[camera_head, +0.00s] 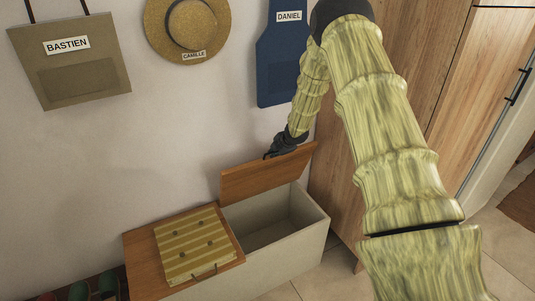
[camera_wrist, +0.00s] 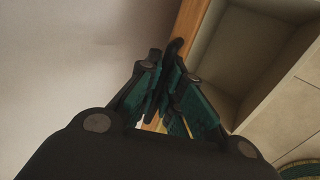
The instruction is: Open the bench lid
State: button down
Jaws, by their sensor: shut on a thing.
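The bench (camera_head: 294,248) is a pale box with wooden lids, standing against the wall. Its right lid (camera_head: 262,175) is raised and leans up toward the wall, so the empty-looking compartment (camera_head: 262,234) below shows. My gripper (camera_head: 279,150) is at the top edge of this lid, shut on it. In the wrist view, the gripper fingers (camera_wrist: 168,75) are close together at the lid's wooden edge (camera_wrist: 192,32), with the open compartment (camera_wrist: 240,50) to the right. The exact contact is partly hidden by the fingers.
A striped cushion (camera_head: 192,246) lies on the closed left lid (camera_head: 143,262). A wooden cabinet (camera_head: 400,40) stands close on the right. A bag (camera_head: 70,68), a straw hat (camera_head: 186,28) and a blue apron (camera_head: 275,75) hang on the wall.

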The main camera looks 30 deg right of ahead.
jog(key=shift+w+d+r, duration=0.1)
jog(key=shift+w+r, duration=0.1)
jog(key=shift+w, duration=0.3)
jog(key=c, duration=1.6)
grip_release()
jog(key=shift+o, duration=0.2)
jog(key=v, duration=1.2)
